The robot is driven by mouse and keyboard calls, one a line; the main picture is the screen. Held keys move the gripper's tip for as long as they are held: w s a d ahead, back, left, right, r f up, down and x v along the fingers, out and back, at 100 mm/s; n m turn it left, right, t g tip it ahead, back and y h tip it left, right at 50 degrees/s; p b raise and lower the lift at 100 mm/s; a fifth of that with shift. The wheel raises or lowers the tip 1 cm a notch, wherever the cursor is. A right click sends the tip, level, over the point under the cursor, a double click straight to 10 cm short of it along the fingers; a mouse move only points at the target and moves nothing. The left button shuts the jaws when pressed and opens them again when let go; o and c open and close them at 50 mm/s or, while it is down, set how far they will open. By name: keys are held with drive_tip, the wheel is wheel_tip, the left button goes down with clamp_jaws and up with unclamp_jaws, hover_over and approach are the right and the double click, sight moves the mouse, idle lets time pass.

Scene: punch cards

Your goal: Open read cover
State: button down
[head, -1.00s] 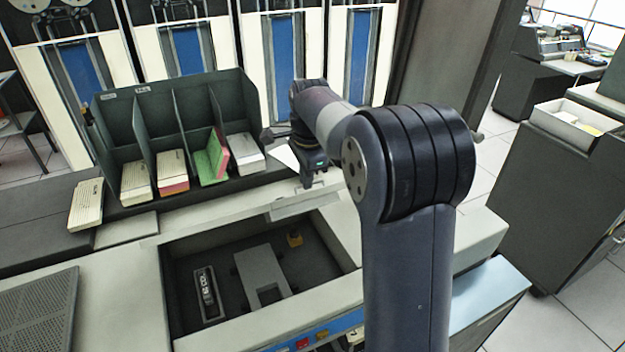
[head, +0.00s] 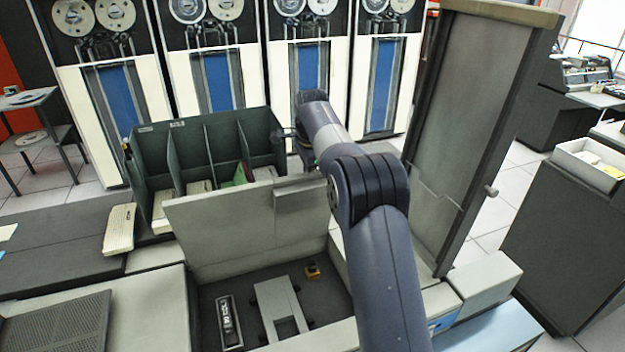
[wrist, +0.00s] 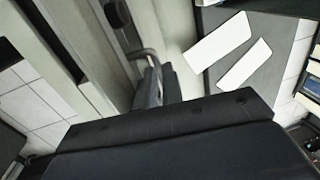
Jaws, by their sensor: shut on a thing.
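The read cover (head: 240,225), a flat grey panel, stands raised and tilted behind the open well (head: 240,290) of the machine in the head view. My gripper (head: 308,163) is at that upper right edge, shut on the cover, though my arm and the panel hide most of the fingers. In the wrist view the contact is not clear.
A dark divided rack (head: 150,150) stands behind the cover. A tall upright panel (head: 470,120) with a knob stands right of my arm. Tape cabinets (head: 215,100) line the back. A dark cabinet (head: 560,210) is at far right.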

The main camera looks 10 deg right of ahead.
drive_tip(key=shift+w+a+f, duration=0.15)
drive_tip(key=shift+w+f, duration=0.3)
drive_tip(key=shift+w, duration=0.05)
drive_tip(key=c, duration=1.6)
unclamp_jaws()
drive_tip(key=shift+w, duration=0.1)
drive_tip(key=shift+o, duration=0.3)
drive_tip(key=shift+w, duration=0.25)
drive_tip(key=shift+s+r, duration=0.1)
drive_tip(key=shift+r, duration=0.1)
wheel_tip(320, 180, up, 10)
drive_tip(key=s, duration=0.1)
drive_tip(key=shift+s+r, duration=0.15)
drive_tip(key=shift+r, duration=0.1)
drive_tip(key=shift+f, duration=0.1)
